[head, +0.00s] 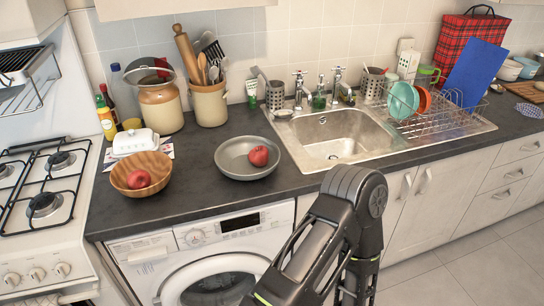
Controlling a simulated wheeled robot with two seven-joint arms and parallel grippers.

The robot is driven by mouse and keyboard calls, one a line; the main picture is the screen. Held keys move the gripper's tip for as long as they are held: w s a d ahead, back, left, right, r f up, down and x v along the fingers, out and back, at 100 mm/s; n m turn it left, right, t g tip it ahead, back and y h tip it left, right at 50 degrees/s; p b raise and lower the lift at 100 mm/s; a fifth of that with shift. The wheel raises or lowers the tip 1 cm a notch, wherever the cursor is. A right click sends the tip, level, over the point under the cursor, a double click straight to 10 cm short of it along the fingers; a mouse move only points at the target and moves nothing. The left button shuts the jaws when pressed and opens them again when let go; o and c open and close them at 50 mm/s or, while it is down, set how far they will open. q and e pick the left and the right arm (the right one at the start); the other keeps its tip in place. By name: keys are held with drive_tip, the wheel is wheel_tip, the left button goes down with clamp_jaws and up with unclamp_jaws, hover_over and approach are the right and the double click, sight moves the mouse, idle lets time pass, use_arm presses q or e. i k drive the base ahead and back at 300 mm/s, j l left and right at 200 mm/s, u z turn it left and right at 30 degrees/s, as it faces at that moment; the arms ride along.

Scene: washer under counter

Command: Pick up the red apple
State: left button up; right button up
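One red apple (259,156) rests in a round grey metal dish (233,171) on the dark counter, left of the sink. A second red apple (139,179) lies in a brown wooden bowl (118,178) nearer the stove. Both apples are uncovered and nothing touches them from above. A black arm of mine rises from the bottom of the head view in front of the counter, right of the washer door. Its bend is near the counter edge, and no fingertips show. Neither gripper is in view.
The counter (195,205) is clear in front of the bowl and dish. The sink (338,138) and dish rack (440,115) are right, the stove (45,180) left.

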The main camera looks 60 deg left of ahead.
sight(258, 155)
drive_tip(key=k+j, duration=0.75)
